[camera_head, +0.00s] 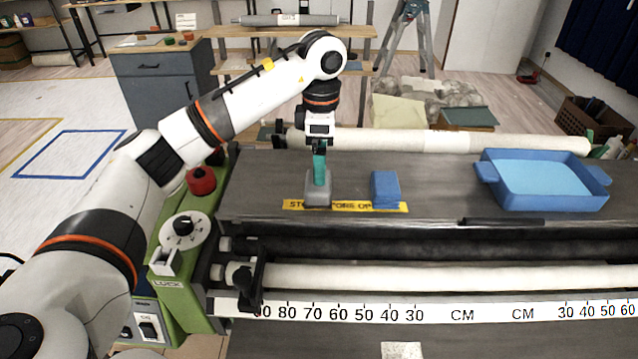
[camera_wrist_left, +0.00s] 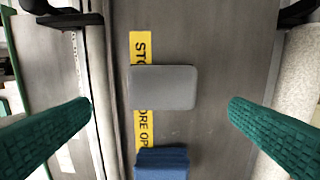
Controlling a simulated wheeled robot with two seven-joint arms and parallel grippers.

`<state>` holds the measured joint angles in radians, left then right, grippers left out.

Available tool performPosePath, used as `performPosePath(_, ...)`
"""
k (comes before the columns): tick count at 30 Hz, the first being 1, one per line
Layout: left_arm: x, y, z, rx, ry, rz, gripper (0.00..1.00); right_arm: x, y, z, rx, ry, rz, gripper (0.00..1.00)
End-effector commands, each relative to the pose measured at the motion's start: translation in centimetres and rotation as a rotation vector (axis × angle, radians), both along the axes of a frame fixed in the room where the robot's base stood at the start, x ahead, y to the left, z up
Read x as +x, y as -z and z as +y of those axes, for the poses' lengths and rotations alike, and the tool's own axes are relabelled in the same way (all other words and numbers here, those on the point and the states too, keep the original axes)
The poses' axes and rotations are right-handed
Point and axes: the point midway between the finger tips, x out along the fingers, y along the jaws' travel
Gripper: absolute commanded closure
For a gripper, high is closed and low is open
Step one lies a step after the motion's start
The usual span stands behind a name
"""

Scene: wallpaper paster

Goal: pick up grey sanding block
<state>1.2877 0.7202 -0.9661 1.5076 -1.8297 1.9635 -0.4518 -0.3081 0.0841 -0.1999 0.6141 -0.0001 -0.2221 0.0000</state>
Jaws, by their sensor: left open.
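The grey sanding block (camera_head: 317,196) lies on the dark machine top, partly over a yellow lettered strip (camera_head: 293,205). In the left wrist view the grey block (camera_wrist_left: 163,88) is a rounded rectangle between the fingers. My left gripper (camera_head: 320,178) points down over the block, with a green finger overlapping it in the head view. In the wrist view the green fingers of my left gripper (camera_wrist_left: 160,108) are wide apart, with clear gaps to the block on both sides. Nothing is held. My right gripper is not in view.
A blue block (camera_head: 386,189) lies right of the grey one and also shows in the wrist view (camera_wrist_left: 161,164). A blue tray (camera_head: 545,202) stands further right. A pale roll (camera_head: 430,141) lies behind, and rollers (camera_head: 420,275) run in front. The top between blue block and tray is clear.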

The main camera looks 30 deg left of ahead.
Motion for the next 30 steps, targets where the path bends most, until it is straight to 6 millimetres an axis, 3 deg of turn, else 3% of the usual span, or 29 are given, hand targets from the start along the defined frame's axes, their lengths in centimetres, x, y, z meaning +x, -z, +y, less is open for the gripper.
performPosePath(19, 0.0, 7.7, 0.4, -0.003, -0.001, 0.001, 0.0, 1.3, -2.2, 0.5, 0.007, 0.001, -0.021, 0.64)
performPosePath(28, 0.0, 8.3, 0.4, -0.004, 0.0, -0.002, 0.0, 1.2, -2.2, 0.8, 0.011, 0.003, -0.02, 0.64)
performPosePath(30, 0.0, 8.3, 0.4, -0.004, 0.0, -0.002, 0.1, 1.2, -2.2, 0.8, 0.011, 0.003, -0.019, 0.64)
